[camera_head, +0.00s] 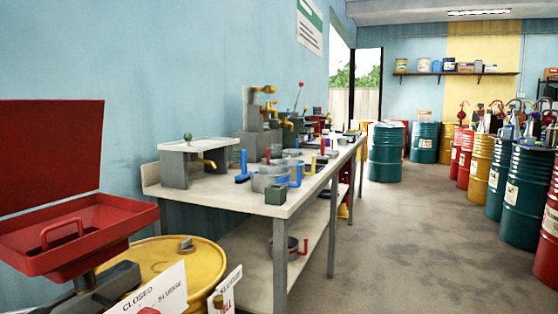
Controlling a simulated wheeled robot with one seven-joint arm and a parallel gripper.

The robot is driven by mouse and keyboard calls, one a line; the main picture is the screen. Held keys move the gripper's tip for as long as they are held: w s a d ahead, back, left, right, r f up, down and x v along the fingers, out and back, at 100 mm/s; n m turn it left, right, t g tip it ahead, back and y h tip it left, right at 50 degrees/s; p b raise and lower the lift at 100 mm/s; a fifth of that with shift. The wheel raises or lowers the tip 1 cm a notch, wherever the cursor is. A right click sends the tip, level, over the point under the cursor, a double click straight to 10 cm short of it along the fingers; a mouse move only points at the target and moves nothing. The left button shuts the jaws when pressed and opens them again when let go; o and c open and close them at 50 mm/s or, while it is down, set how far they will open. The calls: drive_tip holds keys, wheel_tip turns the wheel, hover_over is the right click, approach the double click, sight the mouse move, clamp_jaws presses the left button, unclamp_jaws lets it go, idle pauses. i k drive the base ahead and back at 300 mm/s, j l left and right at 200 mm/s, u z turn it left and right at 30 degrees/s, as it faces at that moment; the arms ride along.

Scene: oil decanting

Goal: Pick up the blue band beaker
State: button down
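The long workbench (220,190) stands along the blue wall in the middle of the view. Near its front end are a round grey vessel (264,181), a blue upright piece (296,176) beside it, and another blue piece (242,166) to the left. These are small, and I cannot tell which one, if any, is the blue band beaker. More small vessels and coloured pieces crowd the bench further back. My gripper is not in view.
A red open-lidded tray (80,235) and a yellow drum (180,262) with signs stand at the near left. A grey stand with a brass tap (198,160) is on the bench. Coloured drums (519,195) line the right. The concrete floor (410,250) between is clear.

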sight(277, 149)
drive_tip(key=i+l+u, duration=0.1)
drive_tip(key=i, duration=0.4)
drive_tip(key=i+l, duration=0.35)
drive_tip(key=i, duration=0.15)
drive_tip(key=u, duration=0.05)
